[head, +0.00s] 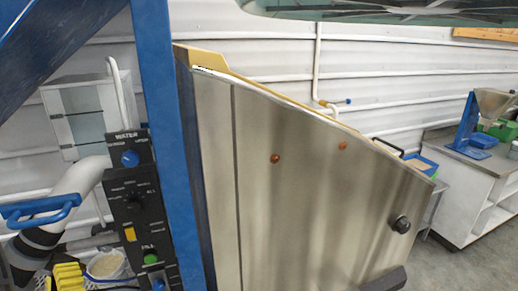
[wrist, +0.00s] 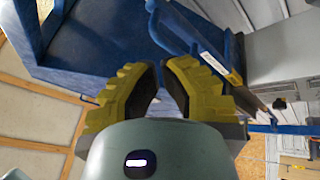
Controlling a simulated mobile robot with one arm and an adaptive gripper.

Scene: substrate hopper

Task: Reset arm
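My gripper (wrist: 160,80) has two yellow ribbed fingers with dark inner pads. A gap shows between them in the wrist view, and I see nothing held in it. A blue bar-like handle (wrist: 158,28) lies just beyond the fingertips; whether it touches the right finger I cannot tell. In the head view my white arm comes in at the left, and yellow ribbed parts that look like my fingers (head: 69,275) show at the lower left edge, partly cut off. A blue handle (head: 40,211) is in front of the arm there.
The hopper's large metal side panel (head: 300,190) fills the middle. A blue post (head: 168,130) and a black control box marked WATER (head: 135,200) stand close beside my arm. A bench (head: 470,185) with a blue stand is at the right; open floor lies before it.

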